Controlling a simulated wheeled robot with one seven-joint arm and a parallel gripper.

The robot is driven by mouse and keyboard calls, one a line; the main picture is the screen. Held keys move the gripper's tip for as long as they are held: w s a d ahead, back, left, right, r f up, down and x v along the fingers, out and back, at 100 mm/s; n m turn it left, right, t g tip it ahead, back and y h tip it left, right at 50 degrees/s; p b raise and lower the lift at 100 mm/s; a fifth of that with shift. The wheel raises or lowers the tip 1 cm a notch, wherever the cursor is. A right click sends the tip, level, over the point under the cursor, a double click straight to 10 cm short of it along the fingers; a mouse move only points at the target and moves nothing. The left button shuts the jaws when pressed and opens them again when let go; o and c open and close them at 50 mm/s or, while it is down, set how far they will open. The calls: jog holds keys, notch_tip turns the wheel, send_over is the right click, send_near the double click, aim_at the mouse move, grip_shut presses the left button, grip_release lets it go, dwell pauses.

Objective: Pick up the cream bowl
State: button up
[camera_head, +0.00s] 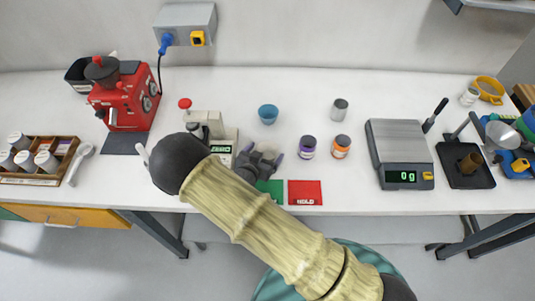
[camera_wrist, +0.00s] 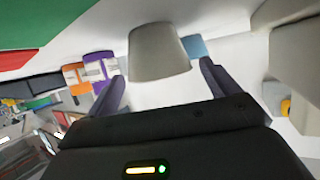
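A cream, tapered bowl (camera_wrist: 158,52) shows in the wrist view, just ahead of my gripper. My gripper (camera_wrist: 163,70) is open, with one dark finger on each side of the bowl and a visible gap at both sides. Whether the bowl's near end lies between the fingertips or just beyond them is hard to tell. In the head view my gripper (camera_head: 263,156) is low over the table, near the green card. My gripper and arm hide most or all of the bowl there.
A cream machine (camera_head: 212,127) with a red knob stands close left of my gripper. A blue cup (camera_head: 268,114) is behind it. Green (camera_head: 271,190) and red (camera_head: 305,193) cards lie at the front edge.

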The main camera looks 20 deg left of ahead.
jog(key=c, duration=0.9)
jog(key=shift+o, duration=0.2)
notch_tip(320, 180, up, 10)
jog(key=b, duration=0.2)
